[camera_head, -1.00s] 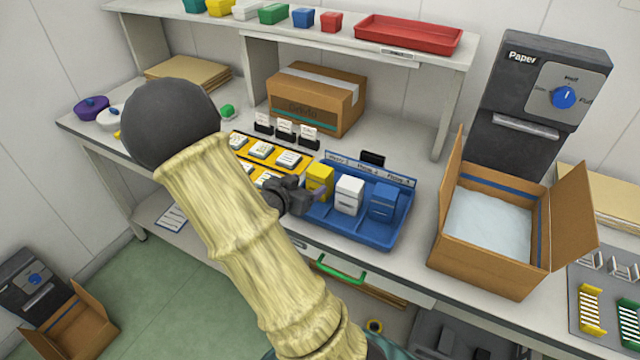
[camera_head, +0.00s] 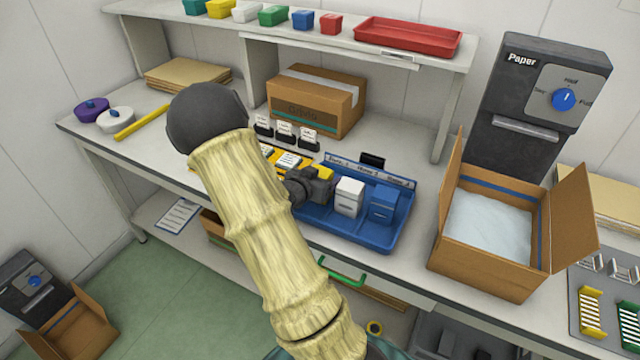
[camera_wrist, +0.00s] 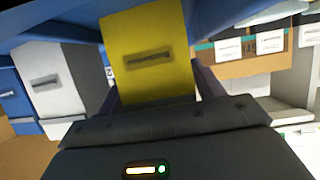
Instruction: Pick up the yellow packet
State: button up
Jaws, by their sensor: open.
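The yellow packet (camera_wrist: 150,50) fills the top middle of the wrist view, with a dark label mark on its face. In the head view only a sliver of yellow (camera_head: 323,173) shows behind my gripper (camera_head: 308,187); the rest is hidden. The packet stands in the left slot of the blue tray (camera_head: 345,229). My gripper is open. In the wrist view its dark fingers (camera_wrist: 155,88) lie on both sides of the packet's near end. I cannot tell whether they touch it.
A white packet (camera_head: 348,197) and a blue packet (camera_head: 384,204) stand to the right in the same tray. Card stands (camera_head: 286,133) and yellow trays lie behind and left. An open carton (camera_head: 490,269) stands further right.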

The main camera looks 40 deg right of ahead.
jog(key=shift+w+d+f, duration=0.1)
jog(key=shift+d+f, duration=0.05)
jog(key=shift+d, duration=0.1)
dwell(0.3)
jog(key=c, duration=0.8)
notch_tip(320, 180, up, 10)
jog(key=shift+r+p, duration=0.1)
jog(key=shift+p, duration=0.7)
